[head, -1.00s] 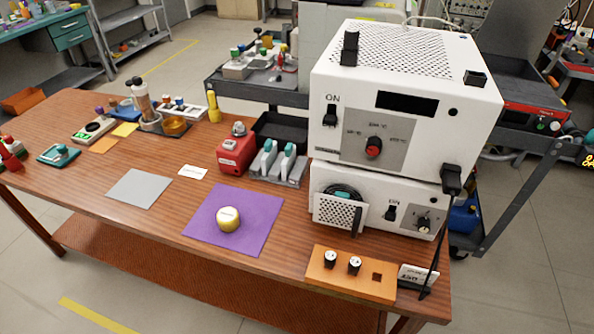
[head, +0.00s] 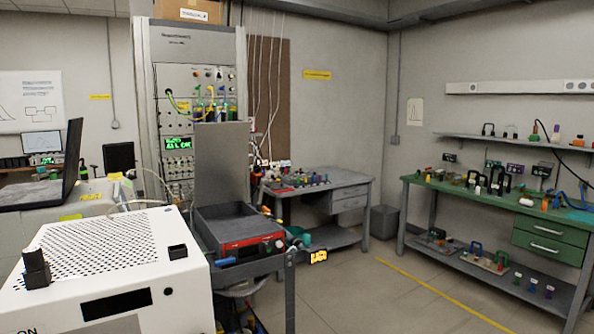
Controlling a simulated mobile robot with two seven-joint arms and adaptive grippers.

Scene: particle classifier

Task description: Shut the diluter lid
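A device with a red front and an open dark grey top (head: 240,238) stands on a grey cart, right of the white box. It appears to be the diluter, but I cannot read a label on it. Its flat grey lid (head: 222,165) stands upright at the back, raised open. A blue handle-like bar shows low on its front left. The lower left of the device is partly hidden behind the white box. Neither of my grippers is in view.
The white perforated box (head: 110,262) fills the near lower left. A tall instrument rack (head: 187,60) stands behind the device. A grey desk (head: 345,190) and a green workbench (head: 500,205) stand beyond. The floor between cart and green bench is clear.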

